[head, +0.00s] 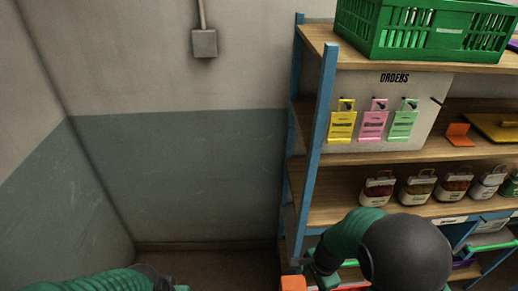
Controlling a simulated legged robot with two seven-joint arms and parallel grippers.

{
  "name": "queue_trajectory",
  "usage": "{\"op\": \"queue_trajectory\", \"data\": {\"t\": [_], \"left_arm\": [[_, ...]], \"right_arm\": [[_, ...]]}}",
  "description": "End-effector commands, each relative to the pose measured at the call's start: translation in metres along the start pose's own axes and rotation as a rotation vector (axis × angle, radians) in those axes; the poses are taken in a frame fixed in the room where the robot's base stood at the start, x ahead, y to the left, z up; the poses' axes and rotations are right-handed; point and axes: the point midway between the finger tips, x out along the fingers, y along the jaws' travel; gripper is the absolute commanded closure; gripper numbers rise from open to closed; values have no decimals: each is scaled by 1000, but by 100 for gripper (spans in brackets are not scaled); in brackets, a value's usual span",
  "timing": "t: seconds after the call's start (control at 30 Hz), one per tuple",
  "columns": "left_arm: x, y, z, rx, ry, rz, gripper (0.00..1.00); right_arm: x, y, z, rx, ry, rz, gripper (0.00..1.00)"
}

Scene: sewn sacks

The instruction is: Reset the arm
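My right arm comes in at the bottom right, with a green sleeve and a large dark round joint. What looks like part of my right gripper (312,264) shows at the bottom, in front of the shelf's lower left post. Its fingertips cannot be made out. A small orange-red item (293,283) is beside it at the bottom edge; I cannot tell whether the gripper touches it. My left arm shows only as a green sleeve and a dark piece along the bottom left edge. My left gripper is out of the frame.
A blue-posted shelf (318,140) with wooden boards fills the right side. The left corner floor looks clear.

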Motion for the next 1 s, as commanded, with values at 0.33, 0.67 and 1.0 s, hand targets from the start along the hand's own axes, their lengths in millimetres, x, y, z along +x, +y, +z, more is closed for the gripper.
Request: {"op": "queue_trajectory", "data": {"t": [0.33, 0.67, 1.0], "left_arm": [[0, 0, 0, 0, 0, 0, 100], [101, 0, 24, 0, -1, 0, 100], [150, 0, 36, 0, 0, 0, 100]], "right_arm": [[-91, 78, 2, -1099, 148, -61, 41], [7, 97, -1, -1249, 177, -48, 41], [57, 101, -3, -1246, 178, -49, 41]]}}
